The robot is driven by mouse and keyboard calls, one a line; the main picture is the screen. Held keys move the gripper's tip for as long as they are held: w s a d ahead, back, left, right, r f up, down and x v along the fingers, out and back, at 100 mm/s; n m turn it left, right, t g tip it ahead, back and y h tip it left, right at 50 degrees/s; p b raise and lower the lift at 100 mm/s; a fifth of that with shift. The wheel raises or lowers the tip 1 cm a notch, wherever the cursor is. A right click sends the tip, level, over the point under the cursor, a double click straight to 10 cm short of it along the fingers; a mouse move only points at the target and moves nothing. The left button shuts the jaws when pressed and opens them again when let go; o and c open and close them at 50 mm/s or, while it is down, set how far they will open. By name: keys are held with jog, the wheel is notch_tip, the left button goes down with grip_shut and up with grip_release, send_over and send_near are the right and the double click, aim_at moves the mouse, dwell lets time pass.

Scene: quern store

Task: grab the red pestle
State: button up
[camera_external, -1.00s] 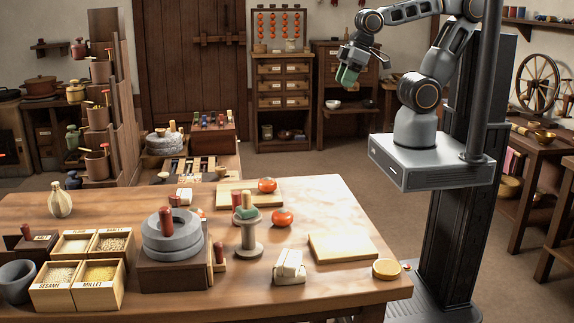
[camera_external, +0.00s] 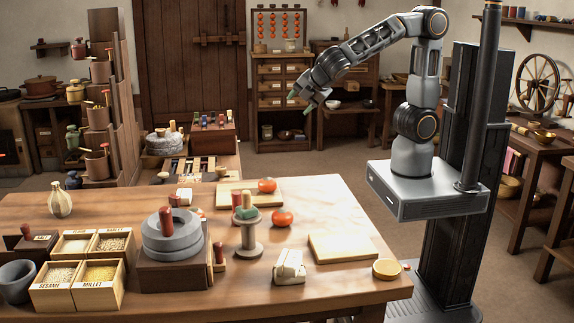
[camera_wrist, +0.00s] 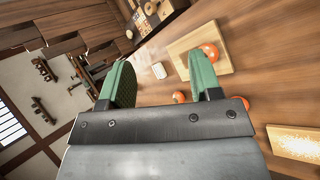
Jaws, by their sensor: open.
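Several red upright pieces stand on the table, and I cannot tell for certain which one is the red pestle. One red handle (camera_external: 166,220) rises from the round grey stone quern (camera_external: 172,240). A short red-brown piece (camera_external: 219,254) stands just right of the quern's wooden base. A red cylinder (camera_external: 236,200) stands behind the grey pedestal (camera_external: 248,238), and another dark red piece (camera_external: 26,232) is at the far left. My gripper (camera_external: 301,102) is open and empty, high beyond the table's back edge. Its green fingers (camera_wrist: 160,68) are spread apart in the wrist view.
Grain boxes (camera_external: 98,288) and a grey mortar (camera_external: 16,282) crowd the table's left.

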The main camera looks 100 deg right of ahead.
jog(key=w+a+f+n+t+h+b, duration=0.2)
jog(key=w+a+f+n+t+b, duration=0.25)
jog(key=w+f+n, duration=0.35)
jog(key=n+t+y+b, duration=0.3)
jog(key=n+t+b, duration=0.45)
jog(key=n, duration=0.55)
send_over(233, 195)
jog(key=s, duration=0.2)
jog(key=f, duration=0.5)
jog(key=shift+d+f+p, duration=0.2)
jog(key=shift+f+p, duration=0.1)
notch_tip(233, 195, down, 2)
jog(key=shift+f, duration=0.1)
notch_tip(233, 195, down, 4)
jog(key=shift+f+b, duration=0.1)
jog(key=shift+b, duration=0.5)
jog(key=shift+x, duration=1)
jog(key=shift+w+d, duration=0.15)
jog(key=shift+w, duration=0.35)
